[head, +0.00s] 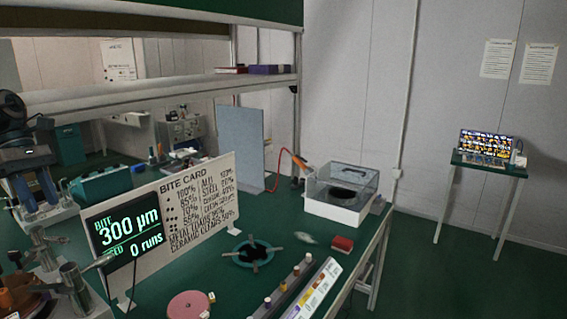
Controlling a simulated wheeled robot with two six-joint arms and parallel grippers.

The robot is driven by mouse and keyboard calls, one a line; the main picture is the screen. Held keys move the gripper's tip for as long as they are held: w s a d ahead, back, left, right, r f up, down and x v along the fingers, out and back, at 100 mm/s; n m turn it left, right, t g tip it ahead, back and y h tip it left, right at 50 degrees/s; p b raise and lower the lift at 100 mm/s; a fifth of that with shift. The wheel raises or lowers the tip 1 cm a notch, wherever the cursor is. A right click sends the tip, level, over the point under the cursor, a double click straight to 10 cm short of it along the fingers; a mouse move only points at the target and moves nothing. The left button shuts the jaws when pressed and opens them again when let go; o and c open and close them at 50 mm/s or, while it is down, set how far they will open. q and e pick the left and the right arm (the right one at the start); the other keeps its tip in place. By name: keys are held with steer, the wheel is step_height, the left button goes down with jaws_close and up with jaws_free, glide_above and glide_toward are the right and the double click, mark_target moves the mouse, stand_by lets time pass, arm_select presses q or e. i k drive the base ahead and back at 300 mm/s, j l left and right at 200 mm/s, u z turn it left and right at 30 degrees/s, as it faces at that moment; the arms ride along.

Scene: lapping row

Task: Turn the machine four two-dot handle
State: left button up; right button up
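At the lower left, metal posts with short cross bars stand at the bench edge. One post (72,283) is near the front and another (45,248) is behind it. They look like machine handles, but no dot marks or machine number can be read on them. I cannot pick out my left gripper's fingers clearly among the dark and metal parts at the left edge, nor whether they touch anything. My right gripper does not show.
A bite card board (205,192) with a display (128,234) reading 300 µm and 0 runs stands on the green bench. Floor at right is clear before a small table (488,167).

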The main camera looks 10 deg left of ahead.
mark_target(70, 272)
steer(key=k+l, duration=0.2)
steer(key=l, duration=0.15)
steer(key=k+l, duration=0.15)
steer(key=l, duration=0.2)
steer(key=k+l, duration=0.2)
steer(key=l, duration=0.15)
steer(key=k+l, duration=0.15)
steer(key=l, duration=0.25)
steer(key=k+l, duration=0.2)
steer(key=l, duration=0.15)
